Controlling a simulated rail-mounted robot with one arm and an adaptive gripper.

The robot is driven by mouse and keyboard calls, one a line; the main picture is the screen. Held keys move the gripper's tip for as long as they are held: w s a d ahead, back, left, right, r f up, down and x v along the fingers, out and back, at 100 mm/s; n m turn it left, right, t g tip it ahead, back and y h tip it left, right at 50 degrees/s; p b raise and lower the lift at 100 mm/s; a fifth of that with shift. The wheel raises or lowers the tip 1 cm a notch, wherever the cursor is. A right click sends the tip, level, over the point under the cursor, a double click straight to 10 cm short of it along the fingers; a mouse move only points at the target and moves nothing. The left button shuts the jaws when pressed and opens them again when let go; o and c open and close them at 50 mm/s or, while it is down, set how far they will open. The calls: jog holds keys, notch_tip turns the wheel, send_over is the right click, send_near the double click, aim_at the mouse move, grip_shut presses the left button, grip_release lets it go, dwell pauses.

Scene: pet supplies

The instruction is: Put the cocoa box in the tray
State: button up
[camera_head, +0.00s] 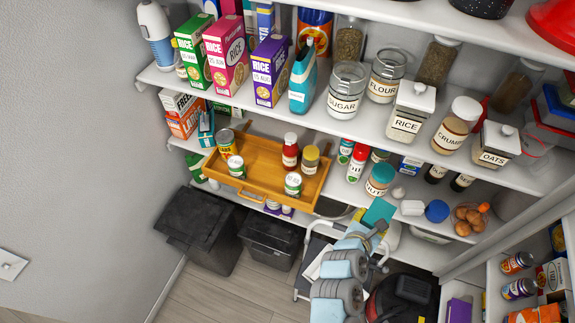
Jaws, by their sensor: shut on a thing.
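My gripper (377,228) is at the end of my arm, low at the centre right, in front of the lower shelf. It is shut on a teal box (379,211), which I take to be the cocoa box; no label can be read. The box is tilted, and the gripper hides its lower part. The wooden tray (262,150) is on the lower shelf, up and left of the gripper and apart from it. A can, a red bottle, a yellowish jar and white-labelled tins stand in or at the tray.
Spice jars and a nuts jar (380,179) stand on the lower shelf right of the tray, with eggs (468,217) further right. The upper shelf (345,125) with rice boxes and jars overhangs. Black bins (202,225) stand below. The tray's middle has free room.

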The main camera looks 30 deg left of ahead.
jog(key=w+a+f+p, duration=0.1)
jog(key=w+a+f, duration=0.15)
jog(key=a, duration=1.15)
jog(key=s+a+f+n+y+p, duration=0.1)
jog(key=s+a+y, duration=0.15)
jog(key=a, duration=0.75)
jog(key=s+a+f+n+y, duration=0.15)
jog(key=s+a, duration=0.25)
jog(key=a, duration=0.5)
jog(key=b, duration=0.4)
send_over(276, 181)
jog(key=shift+n+g+h, duration=0.25)
jog(key=shift+g+h, duration=0.05)
jog(key=shift+h, duration=0.1)
notch_tip(276, 181, down, 11)
jog(key=shift+w+r, duration=0.1)
jog(key=shift+f+b, duration=1.05)
jog(key=shift+f, duration=0.3)
